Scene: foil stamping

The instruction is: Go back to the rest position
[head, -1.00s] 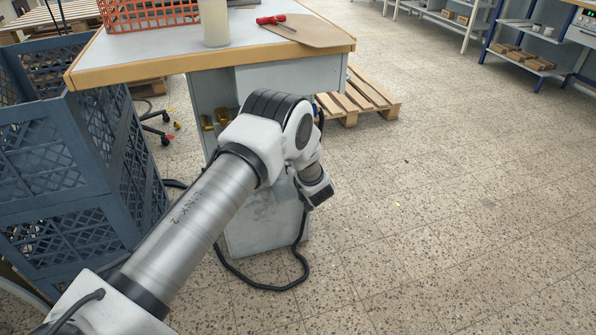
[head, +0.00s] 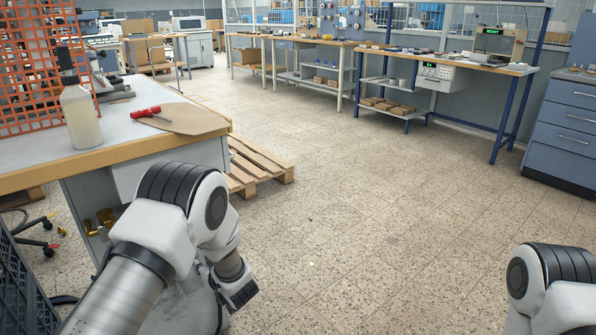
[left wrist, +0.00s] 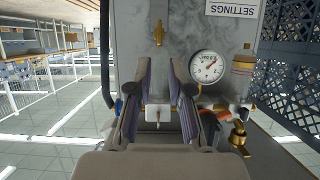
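My left gripper (left wrist: 161,72) shows in the left wrist view with its two fingers apart and nothing held between them. Behind the fingers is a grey metal panel (left wrist: 215,35) with a round pressure gauge (left wrist: 208,67), brass fittings and a "SETTINGS" label. I cannot tell how far the fingers are from the panel. In the head view my left arm bends down beside the workbench (head: 150,150), and its fingers are hidden there. My right arm shows only in part at the lower right, and its gripper is out of view.
A dark blue crate (head: 20,290) is at the lower left. The speckled floor ahead is clear.

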